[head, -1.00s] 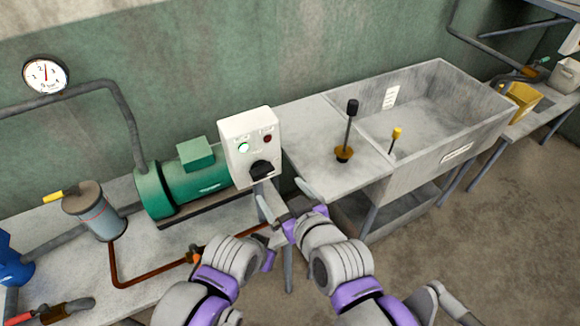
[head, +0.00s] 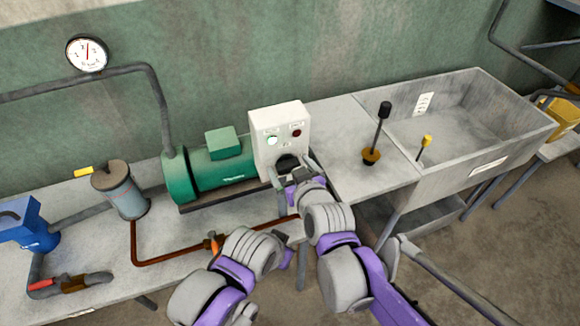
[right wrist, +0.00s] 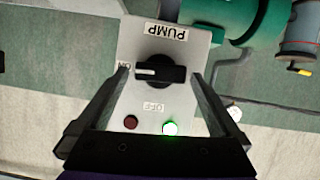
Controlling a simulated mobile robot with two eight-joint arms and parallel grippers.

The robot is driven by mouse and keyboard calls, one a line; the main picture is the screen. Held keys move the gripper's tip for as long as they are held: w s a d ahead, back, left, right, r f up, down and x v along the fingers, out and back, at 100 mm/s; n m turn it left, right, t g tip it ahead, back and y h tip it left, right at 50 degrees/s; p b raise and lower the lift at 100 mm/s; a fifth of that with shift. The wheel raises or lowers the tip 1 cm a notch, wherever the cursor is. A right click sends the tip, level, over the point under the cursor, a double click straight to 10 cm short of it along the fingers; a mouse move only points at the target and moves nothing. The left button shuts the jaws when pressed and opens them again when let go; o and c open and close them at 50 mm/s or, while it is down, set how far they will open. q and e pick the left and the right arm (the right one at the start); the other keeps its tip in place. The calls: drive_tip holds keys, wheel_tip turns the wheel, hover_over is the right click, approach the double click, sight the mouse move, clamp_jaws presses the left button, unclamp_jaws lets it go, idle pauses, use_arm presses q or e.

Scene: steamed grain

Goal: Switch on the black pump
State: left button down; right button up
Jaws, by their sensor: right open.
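The white control box (head: 279,118) stands at the right end of the green motor pump (head: 215,172). Its black knob (head: 288,162) is on the lower front, partly hidden by my right gripper (head: 293,175). In the right wrist view the black knob (right wrist: 160,72) lies between the open fingers of my right gripper (right wrist: 160,78), with a gap at each side. The knob's white mark points left, towards a label partly hidden by a finger. The green lamp (right wrist: 169,128) is lit and the red lamp (right wrist: 130,122) is dark. My left arm shows, but not its jaws.
An orange-handled valve (head: 212,243) sits on the brown pipe near my left arm. A grey canister (head: 122,190) and a blue unit (head: 28,228) stand further left. A stone sink (head: 470,115) and black plunger-like handle (head: 384,112) are on the right.

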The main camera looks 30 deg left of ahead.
drive_tip(key=c, duration=1.3)
drive_tip(key=shift+w+m+g, duration=0.15)
drive_tip(key=shift+m+g, duration=0.15)
drive_tip(key=shift+m, duration=0.1)
drive_tip(key=o, duration=1.3)
drive_tip(key=p+v, duration=0.1)
drive_tip(key=v, duration=1)
drive_tip(key=shift+f, duration=0.2)
drive_tip(key=shift+d, duration=0.1)
